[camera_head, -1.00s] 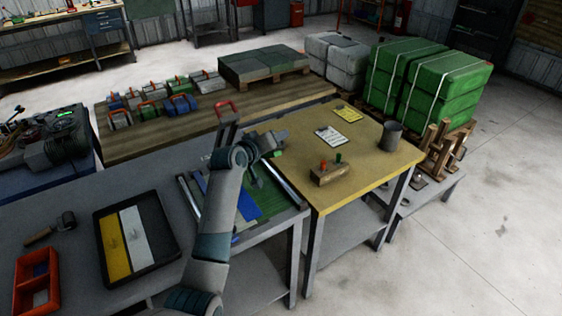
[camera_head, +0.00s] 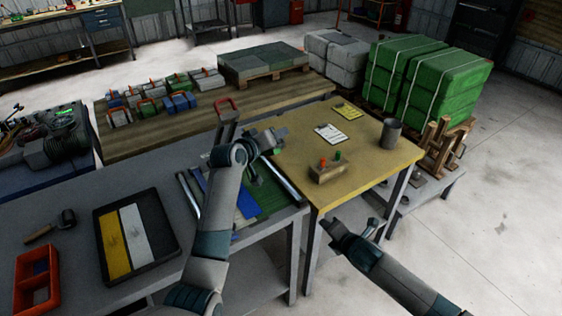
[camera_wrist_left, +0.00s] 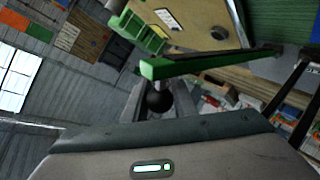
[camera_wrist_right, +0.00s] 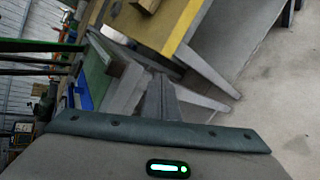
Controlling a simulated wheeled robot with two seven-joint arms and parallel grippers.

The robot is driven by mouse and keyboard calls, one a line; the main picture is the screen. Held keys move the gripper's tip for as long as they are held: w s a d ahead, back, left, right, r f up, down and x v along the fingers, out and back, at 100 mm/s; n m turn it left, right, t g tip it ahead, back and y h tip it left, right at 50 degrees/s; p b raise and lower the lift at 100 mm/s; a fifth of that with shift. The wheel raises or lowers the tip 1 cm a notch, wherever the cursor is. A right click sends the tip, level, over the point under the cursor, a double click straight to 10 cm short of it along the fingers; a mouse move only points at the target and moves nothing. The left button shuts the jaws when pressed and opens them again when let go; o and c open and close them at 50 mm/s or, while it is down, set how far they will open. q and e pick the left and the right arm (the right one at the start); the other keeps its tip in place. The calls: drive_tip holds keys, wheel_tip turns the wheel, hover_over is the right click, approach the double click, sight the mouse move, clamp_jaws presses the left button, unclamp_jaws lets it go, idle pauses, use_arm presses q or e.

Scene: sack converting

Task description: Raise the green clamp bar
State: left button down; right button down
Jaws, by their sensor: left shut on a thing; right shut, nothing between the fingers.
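The green clamp bar (camera_wrist_left: 205,62) crosses the upper middle of the left wrist view, with a black round knob (camera_wrist_left: 157,101) below its near end. My left gripper (camera_wrist_left: 158,108) is shut on the knob. In the head view my left gripper (camera_head: 276,138) is above the far end of the grey bench's work area, and my arm hides part of that area. The bar is hard to make out there. My right gripper (camera_head: 335,228) is shut and empty, in front of the yellow-topped table; its closed fingers show in the right wrist view (camera_wrist_right: 160,85).
The yellow-topped table (camera_head: 360,175) adjoins the grey bench (camera_head: 75,205). It bears a wooden block with red and green knobs (camera_head: 328,172), a grey cup (camera_head: 390,134) and papers. A black tray (camera_head: 158,232) and an orange bin (camera_head: 37,280) are on the bench. Floor is clear at right.

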drive_tip(key=s+a+r+n+y, duration=0.1)
drive_tip(key=a+r+n, duration=0.3)
drive_tip(key=r+n, duration=0.3)
drive_tip(key=s+a+r+n+y, duration=0.2)
drive_tip(key=a+r+n, duration=0.2)
drive_tip(key=r, duration=1)
drive_tip(key=n, duration=0.3)
drive_tip(key=shift+r+n, duration=0.25)
drive_tip(key=shift+n, duration=0.15)
drive_tip(key=shift+a, duration=0.2)
drive_tip(key=w+a, duration=0.6)
drive_tip(key=w, duration=0.3)
drive_tip(key=shift+w+a+f, duration=0.2)
drive_tip(key=shift+a+f, duration=0.05)
drive_tip(key=shift+a, duration=0.1)
drive_tip(key=shift+r, duration=0.1)
